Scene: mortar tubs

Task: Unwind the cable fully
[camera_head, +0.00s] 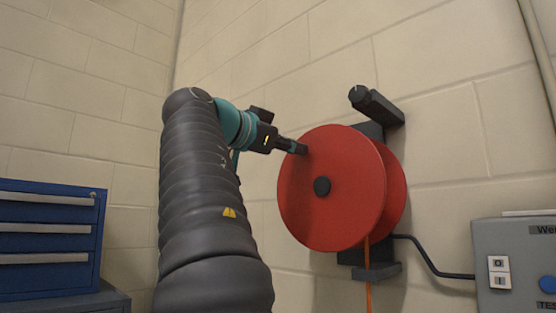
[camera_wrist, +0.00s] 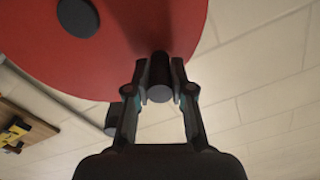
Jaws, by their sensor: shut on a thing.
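A red cable reel (camera_head: 325,215) with a dark hub (camera_head: 322,187) is mounted on the wall by a black bracket (camera_head: 376,272). An orange cable (camera_head: 368,262) hangs straight down from beneath it. My gripper (camera_head: 299,149) is at the upper left of the reel's front disc. In the wrist view, my gripper (camera_wrist: 160,92) is shut on a dark, round-ended crank handle (camera_wrist: 161,72) that stands out from the red disc (camera_wrist: 125,55). How much cable is left on the reel is hidden by the discs.
A dark cylindrical arm (camera_head: 376,105) sticks out above the reel. A grey control box (camera_head: 520,262) with switches is at the lower right, with a black cord (camera_head: 430,262) running to the reel. A blue drawer cabinet (camera_head: 48,240) stands at the left.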

